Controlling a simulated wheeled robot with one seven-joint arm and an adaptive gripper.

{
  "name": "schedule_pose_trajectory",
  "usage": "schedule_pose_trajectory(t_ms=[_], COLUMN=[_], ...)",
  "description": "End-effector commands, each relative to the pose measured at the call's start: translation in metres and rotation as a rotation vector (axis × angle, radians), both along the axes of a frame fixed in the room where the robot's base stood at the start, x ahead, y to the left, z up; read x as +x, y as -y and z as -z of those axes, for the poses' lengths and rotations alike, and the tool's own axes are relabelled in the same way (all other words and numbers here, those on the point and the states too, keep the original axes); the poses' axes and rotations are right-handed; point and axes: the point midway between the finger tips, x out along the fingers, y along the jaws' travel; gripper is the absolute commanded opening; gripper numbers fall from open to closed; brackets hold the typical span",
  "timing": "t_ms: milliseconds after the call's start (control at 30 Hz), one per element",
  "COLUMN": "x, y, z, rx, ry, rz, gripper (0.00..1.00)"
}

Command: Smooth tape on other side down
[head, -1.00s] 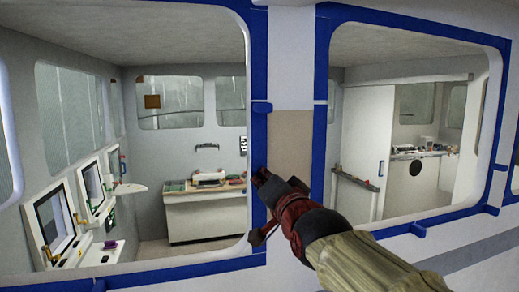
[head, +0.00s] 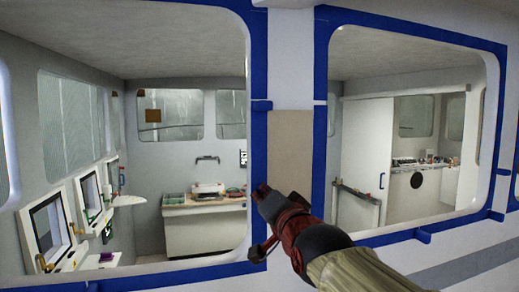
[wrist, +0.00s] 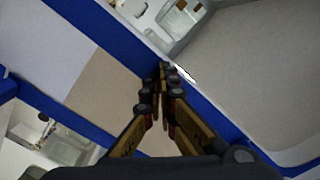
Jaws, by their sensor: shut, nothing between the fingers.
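Blue tape edges both window openings. One upright strip (head: 259,150) runs along the right side of the left window, and another upright strip (head: 320,150) runs along the left side of the right window. My gripper (head: 264,190) is shut and empty, with its tips at the lower part of the left window's strip. In the wrist view my gripper (wrist: 164,68) has its closed tips over or against a blue strip (wrist: 214,113) beside a window opening. I cannot tell whether they touch. The tape under the fingertips is hidden.
A beige panel (head: 290,150) lies between the two strips. Inside the left opening are a white counter (head: 205,228) and wall screens (head: 48,232).

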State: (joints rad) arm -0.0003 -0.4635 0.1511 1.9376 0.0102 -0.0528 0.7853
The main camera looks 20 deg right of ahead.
Motion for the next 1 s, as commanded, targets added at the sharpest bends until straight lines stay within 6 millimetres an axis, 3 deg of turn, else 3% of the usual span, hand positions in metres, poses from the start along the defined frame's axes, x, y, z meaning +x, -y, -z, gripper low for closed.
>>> schedule_pose_trajectory(t_ms=[433, 1000], x=[0.0, 0.002], y=[0.0, 0.0], z=[0.004, 0.037], rx=[0.0, 0.0], ry=[0.002, 0.0], rz=[-0.001, 0.0], gripper=[0.0, 0.0])
